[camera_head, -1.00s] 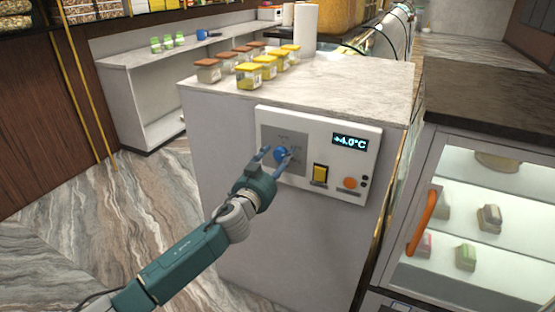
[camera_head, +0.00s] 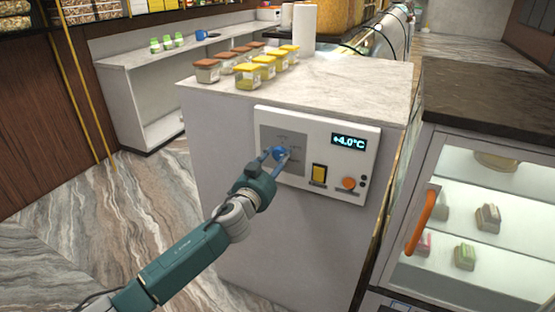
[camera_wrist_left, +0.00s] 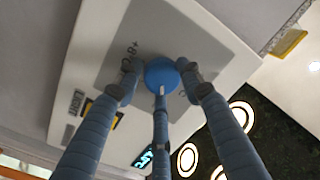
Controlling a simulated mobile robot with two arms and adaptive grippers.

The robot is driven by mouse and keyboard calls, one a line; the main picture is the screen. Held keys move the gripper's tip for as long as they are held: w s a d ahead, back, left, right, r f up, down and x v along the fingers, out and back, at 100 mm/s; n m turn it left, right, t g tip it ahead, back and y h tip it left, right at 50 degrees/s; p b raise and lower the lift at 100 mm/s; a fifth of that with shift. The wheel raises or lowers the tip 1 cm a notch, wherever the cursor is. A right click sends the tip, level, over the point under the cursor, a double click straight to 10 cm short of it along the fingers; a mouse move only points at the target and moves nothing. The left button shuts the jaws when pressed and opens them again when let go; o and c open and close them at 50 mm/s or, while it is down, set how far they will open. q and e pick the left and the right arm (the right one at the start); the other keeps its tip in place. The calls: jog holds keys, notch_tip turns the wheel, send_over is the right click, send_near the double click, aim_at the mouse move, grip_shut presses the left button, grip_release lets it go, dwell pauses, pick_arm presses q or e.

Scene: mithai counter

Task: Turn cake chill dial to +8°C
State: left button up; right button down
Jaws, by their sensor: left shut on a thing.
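The blue cake chill dial (camera_head: 279,153) sits on the grey plate (camera_head: 297,166) of a white control panel (camera_head: 338,124) on the counter's front. The display (camera_head: 349,142) reads +4.0°C. My left gripper (camera_head: 276,155) is shut on the dial, with its fingers on either side of the knob. In the left wrist view the dial (camera_wrist_left: 161,74) lies between the fingertips, and a "+8" mark shows on the plate above left of it. The other marks around the dial are partly hidden or too small to read. My right gripper is not in view.
A yellow switch (camera_head: 319,174) and an orange knob (camera_head: 348,184) are on the same panel, right of the dial. Jars with brown and yellow lids (camera_head: 248,75) stand on the counter top (camera_head: 340,80). A glass-fronted cabinet with an orange handle (camera_head: 422,221) stands at the right.

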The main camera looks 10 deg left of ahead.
pick_arm(q)
jog(key=shift+a+f+m, duration=0.2)
jog(key=shift+f+m, duration=0.1)
jog(key=shift+m, duration=0.3)
jog(key=m, duration=0.4)
jog(key=shift+a, duration=0.1)
jog(key=m, duration=0.6)
jog(key=shift+w+a+r+m+t, duration=0.1)
jog(key=shift+a+r+m+t, duration=0.05)
jog(key=shift+m+t, duration=0.15)
jog(key=m, duration=0.6)
jog(key=shift+r+m+h+p, duration=0.3)
jog(key=shift+m+h+p, duration=0.05)
jog(key=shift+m+h, duration=0.05)
jog(key=m, duration=0.4)
jog(key=m+p, duration=0.1)
jog(key=m, duration=0.1)
jog(key=shift+w+r+h, duration=0.1)
jog(key=shift+r+h, duration=0.2)
jog(key=shift+r, duration=0.1)
jog(key=o, duration=1.1)
jog(key=shift+m, duration=0.3)
jog(key=shift+f, duration=0.2)
